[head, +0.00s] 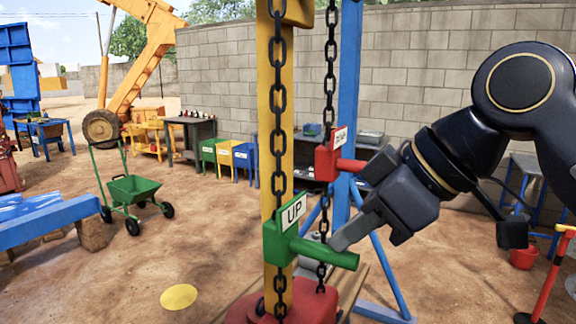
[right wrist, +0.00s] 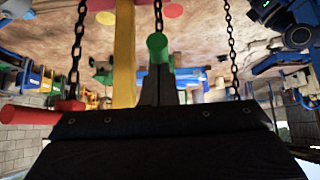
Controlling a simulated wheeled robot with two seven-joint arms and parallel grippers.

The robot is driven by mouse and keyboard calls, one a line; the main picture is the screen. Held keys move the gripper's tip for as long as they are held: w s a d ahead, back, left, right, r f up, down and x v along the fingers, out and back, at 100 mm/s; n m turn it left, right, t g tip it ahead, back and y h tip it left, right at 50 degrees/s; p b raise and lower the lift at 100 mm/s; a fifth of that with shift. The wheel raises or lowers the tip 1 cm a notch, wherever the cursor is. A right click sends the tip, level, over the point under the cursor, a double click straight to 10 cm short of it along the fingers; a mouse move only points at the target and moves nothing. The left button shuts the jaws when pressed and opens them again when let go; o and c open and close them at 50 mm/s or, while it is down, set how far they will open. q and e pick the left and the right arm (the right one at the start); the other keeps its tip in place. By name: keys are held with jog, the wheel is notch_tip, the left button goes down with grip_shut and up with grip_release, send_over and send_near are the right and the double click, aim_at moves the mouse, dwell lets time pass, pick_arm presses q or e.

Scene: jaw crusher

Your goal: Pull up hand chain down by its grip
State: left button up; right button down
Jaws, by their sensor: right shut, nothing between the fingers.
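The up hand chain (head: 278,110) is black and hangs in front of the yellow post. Its green grip (head: 322,253) has an UP label and a green bar pointing right; the bar's round end also shows in the right wrist view (right wrist: 157,45). My right gripper (head: 336,243) is shut and empty, its fingertips close by the green bar. In the right wrist view its dark fingers (right wrist: 157,85) point at the bar's end; I cannot tell whether they touch it. A second chain (head: 330,75) carries a red grip (head: 328,160) behind, beside my right wrist. My left gripper is out of view.
The yellow post (head: 266,130) and a blue post (head: 347,110) stand close to the chains. A red base (head: 305,303) lies below. A green wheelbarrow (head: 134,190) and blue beam (head: 40,222) are at the left. Bare sandy ground lies between.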

jog(key=s+d, duration=0.2)
jog(key=d, duration=0.2)
jog(key=shift+s+d+r, duration=0.1)
jog(key=shift+s+r, duration=0.05)
jog(key=shift+s, duration=0.25)
jog(key=shift+s+d+r, duration=0.1)
jog(key=shift+d+r, duration=0.05)
jog(key=shift+r, duration=0.3)
jog(key=p+v, duration=0.4)
jog(key=v, duration=0.1)
jog(key=shift+s+d+r, duration=0.1)
jog(key=shift+d+r, duration=0.05)
dwell(1.7)
